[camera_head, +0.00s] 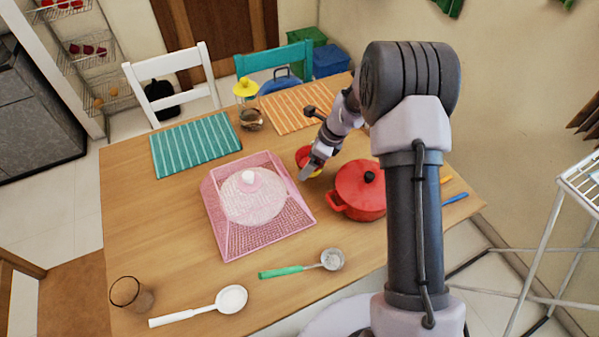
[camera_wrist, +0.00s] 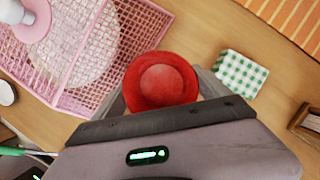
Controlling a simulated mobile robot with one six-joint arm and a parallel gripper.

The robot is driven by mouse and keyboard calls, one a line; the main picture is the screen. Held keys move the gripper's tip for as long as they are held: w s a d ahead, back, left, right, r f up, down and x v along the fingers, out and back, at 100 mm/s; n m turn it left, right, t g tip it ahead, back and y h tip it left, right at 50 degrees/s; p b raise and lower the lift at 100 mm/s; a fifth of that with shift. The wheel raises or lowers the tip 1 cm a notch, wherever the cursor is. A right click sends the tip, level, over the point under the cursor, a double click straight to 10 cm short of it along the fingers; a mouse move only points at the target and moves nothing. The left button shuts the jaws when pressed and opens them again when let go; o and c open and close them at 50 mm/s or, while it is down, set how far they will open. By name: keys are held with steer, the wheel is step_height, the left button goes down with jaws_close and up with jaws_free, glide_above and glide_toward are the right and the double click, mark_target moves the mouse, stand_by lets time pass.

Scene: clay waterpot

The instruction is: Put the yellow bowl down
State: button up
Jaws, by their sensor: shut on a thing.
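The bowl (camera_head: 303,156) is by my gripper, right of the pink mesh cover. It shows red inside with a bit of yellow at its lower edge in the head view. In the wrist view the bowl (camera_wrist: 162,80) looks round and red, right at the jaws. My gripper (camera_head: 307,170) points down and is shut on the bowl. I cannot tell whether the bowl touches the table.
A pink mesh cover (camera_head: 238,238) stands close on the left. A red lidded pot (camera_head: 360,187) is close on the right. A teal mat (camera_head: 195,145), an orange mat (camera_head: 298,108) and a small jar (camera_head: 251,120) lie farther back.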

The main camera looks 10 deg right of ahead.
mark_target(309, 178)
step_height(309, 178, down, 5)
steer(key=shift+b, duration=0.8)
steer(key=shift+f, duration=0.2)
steer(key=o, duration=1.1)
steer(key=shift+r, duration=0.1)
